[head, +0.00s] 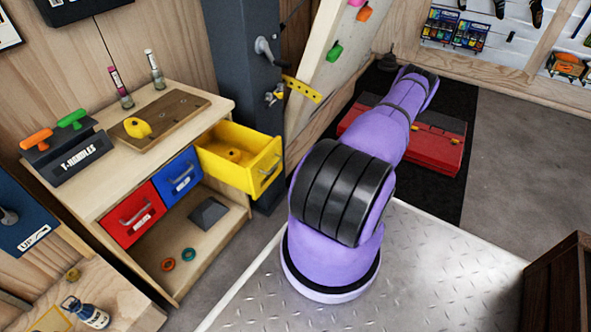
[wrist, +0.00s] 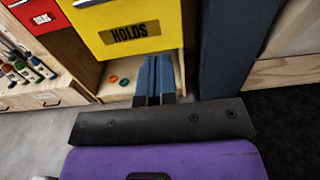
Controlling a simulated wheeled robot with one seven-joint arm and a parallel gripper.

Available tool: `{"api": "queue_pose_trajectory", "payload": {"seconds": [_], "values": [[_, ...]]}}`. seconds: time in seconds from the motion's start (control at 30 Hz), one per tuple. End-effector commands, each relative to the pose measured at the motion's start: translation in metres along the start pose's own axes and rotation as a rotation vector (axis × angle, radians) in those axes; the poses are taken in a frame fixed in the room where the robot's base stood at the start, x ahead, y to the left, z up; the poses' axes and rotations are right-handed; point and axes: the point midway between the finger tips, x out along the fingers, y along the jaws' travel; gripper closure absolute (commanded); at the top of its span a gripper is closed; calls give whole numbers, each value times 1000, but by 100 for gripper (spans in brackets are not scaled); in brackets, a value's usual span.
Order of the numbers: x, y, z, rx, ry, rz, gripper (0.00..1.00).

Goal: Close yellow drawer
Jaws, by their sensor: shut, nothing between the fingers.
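In the head view my gripper does not show; only my purple arm does.
The blue drawer (head: 178,175) and red drawer (head: 130,213) are shut. A dark upright post (head: 245,70) stands right beside the yellow drawer.

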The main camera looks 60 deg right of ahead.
Motion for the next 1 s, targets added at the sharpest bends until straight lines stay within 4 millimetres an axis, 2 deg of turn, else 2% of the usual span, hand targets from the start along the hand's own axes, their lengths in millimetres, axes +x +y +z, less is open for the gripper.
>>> {"api": "queue_pose_trajectory", "payload": {"seconds": [0.6, 0.8, 1.0], "values": [[106, 1, 1, -1, -1, 5, 100], [127, 0, 1, -2, -1, 4, 100], [133, 0, 1, -1, 0, 3, 100]]}}
